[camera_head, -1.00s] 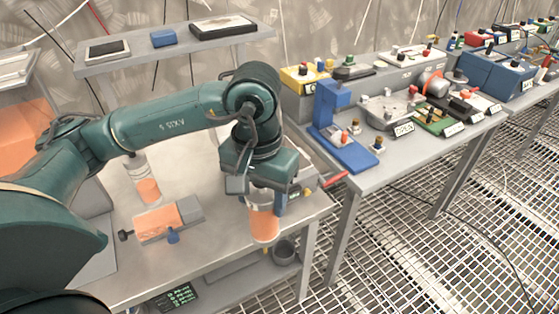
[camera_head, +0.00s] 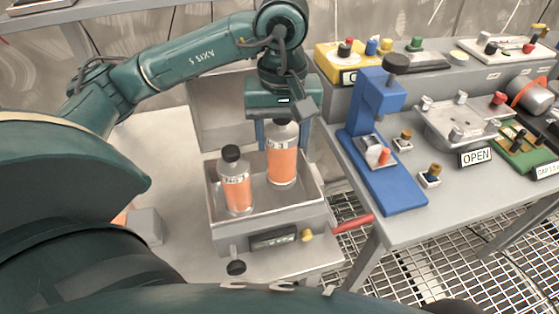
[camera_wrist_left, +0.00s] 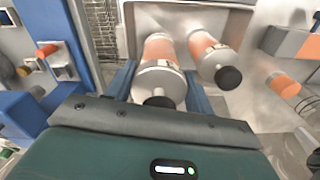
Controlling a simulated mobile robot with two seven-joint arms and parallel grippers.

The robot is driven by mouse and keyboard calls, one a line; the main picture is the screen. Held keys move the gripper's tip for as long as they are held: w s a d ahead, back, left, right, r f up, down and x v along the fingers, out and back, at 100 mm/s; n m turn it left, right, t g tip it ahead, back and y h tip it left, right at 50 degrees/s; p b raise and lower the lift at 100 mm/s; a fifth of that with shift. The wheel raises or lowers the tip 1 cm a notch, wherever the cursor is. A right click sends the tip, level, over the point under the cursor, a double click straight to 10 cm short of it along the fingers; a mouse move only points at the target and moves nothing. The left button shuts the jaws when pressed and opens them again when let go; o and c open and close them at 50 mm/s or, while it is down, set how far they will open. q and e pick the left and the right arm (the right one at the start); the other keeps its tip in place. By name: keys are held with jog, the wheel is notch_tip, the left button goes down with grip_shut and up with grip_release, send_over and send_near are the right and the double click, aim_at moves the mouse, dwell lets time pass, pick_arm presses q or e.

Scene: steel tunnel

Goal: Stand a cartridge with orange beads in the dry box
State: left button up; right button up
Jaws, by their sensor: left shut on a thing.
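The dry box (camera_head: 222,222) is an open grey tray-like box on the bench. A cartridge with orange beads (camera_head: 284,162) and a dark cap is upright between the fingers of my left gripper (camera_head: 282,135). It is inside the box's rim, at the back right; I cannot tell whether it touches the floor. A second orange-bead cartridge (camera_head: 236,188) stands in the box to its left. In the left wrist view, the gripper (camera_wrist_left: 160,90) is closed around the held cartridge (camera_wrist_left: 159,76), with the second cartridge (camera_wrist_left: 216,62) beside it. My right gripper is out of view.
A red handle (camera_head: 352,224) sticks out right of the box. A blue press-like stand (camera_head: 376,150) and a plate fixture labelled OPEN (camera_head: 463,120) are on the neighbouring bench. An orange cylinder (camera_wrist_left: 285,86) lies outside the box. Bare bench (camera_head: 175,165) shows left of the box.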

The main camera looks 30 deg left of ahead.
aim_at(282, 160)
pick_arm(q)
jog(key=shift+s+f, duration=0.1)
jog(key=shift+f, duration=0.6)
notch_tip(282, 160, down, 4)
jog(key=shift+f, duration=0.2)
jog(key=shift+f, duration=0.25)
jog(key=o, duration=1.6)
jog(key=shift+r, duration=0.1)
